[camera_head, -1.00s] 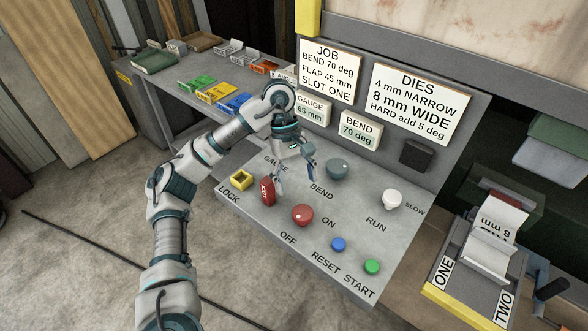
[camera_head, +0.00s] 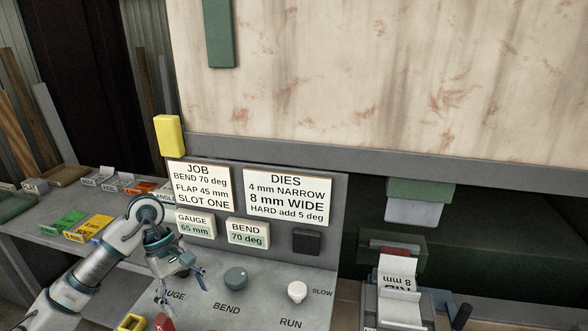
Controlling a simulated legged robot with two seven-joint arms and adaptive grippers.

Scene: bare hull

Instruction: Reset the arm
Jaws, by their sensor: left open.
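My left arm comes in from the lower left, and its white and teal wrist is bent down over the grey control panel (camera_head: 262,295). My left gripper (camera_head: 184,289) is open and empty above the left part of the panel, near the partly covered GAUGE label. A grey-green BEND knob (camera_head: 235,277) is to its right, apart from it. A red tag (camera_head: 163,322) and a yellow LOCK socket (camera_head: 132,322) are below it, cut by the bottom edge. My right gripper is not in view.
Above the panel are a JOB card (camera_head: 201,186), a DIES card (camera_head: 288,196), a 65 mm gauge display (camera_head: 195,228) and a 70 deg bend display (camera_head: 247,233). A side table (camera_head: 55,240) holds coloured blocks. A die holder (camera_head: 400,305) is lower right.

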